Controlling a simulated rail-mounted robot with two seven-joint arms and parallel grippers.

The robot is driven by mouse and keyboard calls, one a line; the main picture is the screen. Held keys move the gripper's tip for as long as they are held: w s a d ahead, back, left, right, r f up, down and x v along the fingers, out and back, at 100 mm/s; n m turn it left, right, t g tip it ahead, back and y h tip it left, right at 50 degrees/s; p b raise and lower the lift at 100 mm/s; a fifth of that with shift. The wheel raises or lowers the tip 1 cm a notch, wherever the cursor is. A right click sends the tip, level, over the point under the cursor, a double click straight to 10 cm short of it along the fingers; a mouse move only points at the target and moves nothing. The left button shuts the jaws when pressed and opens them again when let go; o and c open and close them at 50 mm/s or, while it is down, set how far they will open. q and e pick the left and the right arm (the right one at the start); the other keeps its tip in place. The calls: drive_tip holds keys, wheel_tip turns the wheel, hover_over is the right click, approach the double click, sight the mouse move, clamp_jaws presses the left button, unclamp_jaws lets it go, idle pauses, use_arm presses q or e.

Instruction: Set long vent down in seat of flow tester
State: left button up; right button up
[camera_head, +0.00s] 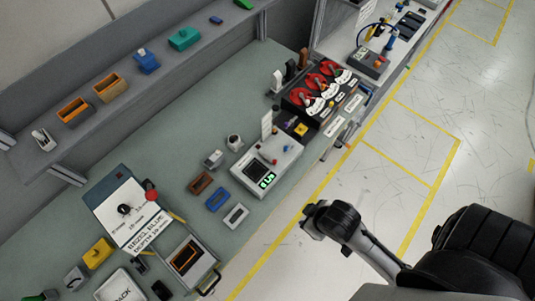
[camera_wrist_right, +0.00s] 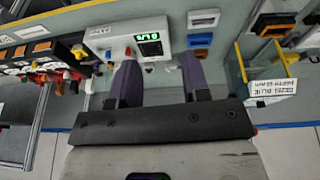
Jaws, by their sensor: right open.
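A pale box with a lit green display (camera_head: 278,160), which looks like the flow tester, stands on the bench. It also shows in the right wrist view (camera_wrist_right: 118,40), beyond my fingers. Beside it lie a brown frame (camera_head: 201,182), a blue frame (camera_head: 218,200) and a white frame (camera_head: 236,215). I cannot tell which part is the long vent. My right gripper (camera_wrist_right: 159,62) is open, its two dark fingers wide apart with nothing between them. The tester's seat is too small to make out. My left gripper is not in view.
A white bezel panel (camera_head: 128,212) with a red knob stands to the left. A dark panel with red dials (camera_head: 322,88) stands right of the tester. A shelf (camera_head: 190,62) with colored parts runs behind. The bench (camera_head: 165,155) is clear between panel and frames.

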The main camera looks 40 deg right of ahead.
drive_tip(key=o, duration=0.8)
drive_tip(key=shift+a, duration=0.25)
drive_tip(key=shift+w, duration=0.1)
